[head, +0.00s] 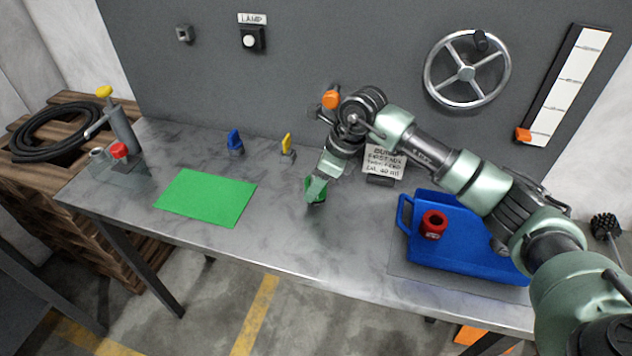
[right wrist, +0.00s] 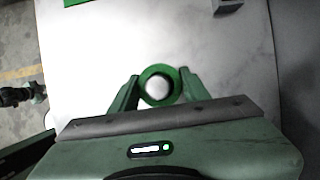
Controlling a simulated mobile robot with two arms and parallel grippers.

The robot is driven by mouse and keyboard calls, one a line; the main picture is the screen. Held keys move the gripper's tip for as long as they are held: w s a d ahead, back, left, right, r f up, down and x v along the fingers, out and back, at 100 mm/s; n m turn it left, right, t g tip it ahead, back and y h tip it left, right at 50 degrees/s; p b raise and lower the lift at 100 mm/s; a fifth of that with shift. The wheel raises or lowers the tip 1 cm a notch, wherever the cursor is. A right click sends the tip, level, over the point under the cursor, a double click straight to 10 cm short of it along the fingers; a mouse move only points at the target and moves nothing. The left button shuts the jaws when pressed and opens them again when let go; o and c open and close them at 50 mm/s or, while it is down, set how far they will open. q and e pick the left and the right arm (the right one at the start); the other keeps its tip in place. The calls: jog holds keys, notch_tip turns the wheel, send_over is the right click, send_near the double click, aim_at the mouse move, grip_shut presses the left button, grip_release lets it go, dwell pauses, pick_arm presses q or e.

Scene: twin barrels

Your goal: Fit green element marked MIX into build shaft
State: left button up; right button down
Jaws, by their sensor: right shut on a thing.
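The green element (head: 316,197) is between the fingers of my right gripper (head: 316,186), over the bench in the middle of the head view. In the right wrist view the element is a round green ring (right wrist: 147,86) with a pale hollow centre, and the right gripper's fingers (right wrist: 159,88) press on it from both sides. I cannot read any MIX mark on it. I cannot make out a build shaft for certain; my right arm covers part of the back of the bench. My left gripper is not in view.
A blue tray (head: 465,262) holds a red element (head: 433,224) at the right. A green mat (head: 206,197) lies left of the gripper. Blue (head: 235,142) and yellow (head: 287,145) handled pieces stand behind. A sign (head: 384,162) stands at the back. The bench front is clear.

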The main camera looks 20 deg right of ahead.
jog(key=shift+f+b, duration=0.5)
jog(key=shift+f, duration=0.1)
jog(key=c, duration=0.7)
grip_release()
jog(key=shift+r, duration=0.1)
jog(key=shift+c, duration=0.2)
jog(key=shift+o, duration=0.6)
jog(key=shift+s, duration=0.1)
jog(key=b+v, duration=0.1)
jog(key=v, duration=0.6)
jog(key=shift+r, duration=0.35)
jog(key=shift+s+d, duration=0.1)
jog(key=shift+d, duration=0.05)
